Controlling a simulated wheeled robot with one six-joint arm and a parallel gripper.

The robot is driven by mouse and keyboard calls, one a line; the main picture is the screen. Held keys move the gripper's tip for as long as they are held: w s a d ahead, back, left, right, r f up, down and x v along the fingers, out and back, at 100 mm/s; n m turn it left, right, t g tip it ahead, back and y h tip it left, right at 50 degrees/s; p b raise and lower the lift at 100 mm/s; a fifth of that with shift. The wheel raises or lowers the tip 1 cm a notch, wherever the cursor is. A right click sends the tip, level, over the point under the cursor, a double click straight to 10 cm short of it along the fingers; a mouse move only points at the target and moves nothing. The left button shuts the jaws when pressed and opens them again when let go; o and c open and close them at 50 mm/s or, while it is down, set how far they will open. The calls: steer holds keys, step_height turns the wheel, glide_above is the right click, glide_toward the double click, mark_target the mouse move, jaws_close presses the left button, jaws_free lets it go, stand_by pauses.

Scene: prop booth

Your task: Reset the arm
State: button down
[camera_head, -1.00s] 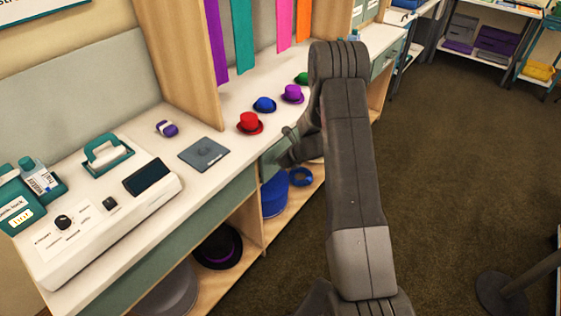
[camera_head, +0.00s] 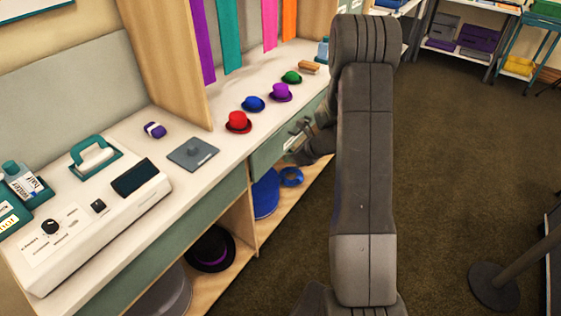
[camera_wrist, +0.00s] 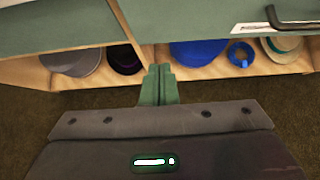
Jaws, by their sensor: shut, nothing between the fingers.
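My gripper (camera_head: 299,128) is beside the front of the counter, level with the drawer fronts. In the wrist view its fingers (camera_wrist: 158,84) are together with nothing between them. They point toward the lower shelf, where a blue hat (camera_wrist: 198,53) and a blue ring-shaped item (camera_wrist: 240,54) lie beyond the fingertips. My arm stands upright in the right half of the head view and hides part of the counter's far end.
A grey plate (camera_head: 193,154) lies nearer. A drawer handle (camera_wrist: 290,22) juts out close by.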

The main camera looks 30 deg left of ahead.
steer(key=shift+v, duration=1.05)
steer(key=shift+f, duration=0.15)
glide_toward(263, 162)
step_height(263, 162, down, 3)
steer(key=a+p, duration=0.1)
steer(key=a, duration=0.2)
steer(key=shift+f, duration=0.2)
steer(key=shift+a, duration=0.55)
steer(key=shift+d, duration=0.1)
